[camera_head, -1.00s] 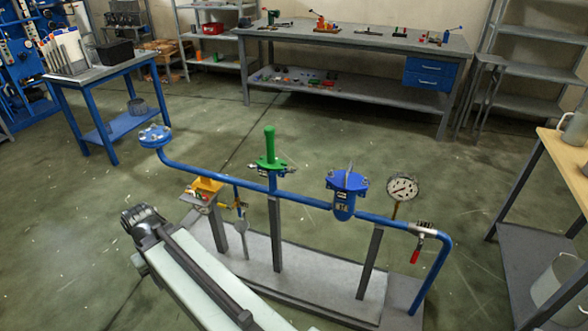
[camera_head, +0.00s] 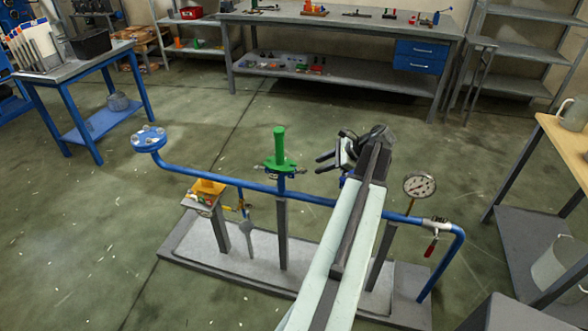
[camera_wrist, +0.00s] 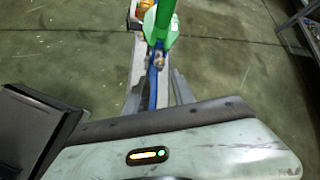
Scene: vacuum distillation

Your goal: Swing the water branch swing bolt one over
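My gripper (camera_head: 320,163) points left above the blue pipe (camera_head: 230,184), its two dark fingers apart and empty. It is right of the green fitting (camera_head: 279,152), with a gap between. Small metal bolts (camera_head: 300,169) stick out at the green fitting's flange; one bolt (camera_wrist: 158,59) also shows below the green fitting (camera_wrist: 161,25) in the wrist view. I cannot tell which bolt is swing bolt one. The blue lidded housing is almost wholly hidden behind my arm and gripper.
A pressure gauge (camera_head: 420,186) and a red-handled valve (camera_head: 432,245) stand right of my arm. A yellow part (camera_head: 208,187) and a blue end flange (camera_head: 149,138) are to the left. The pipe stands on a grey base (camera_head: 180,250). The floor behind is clear.

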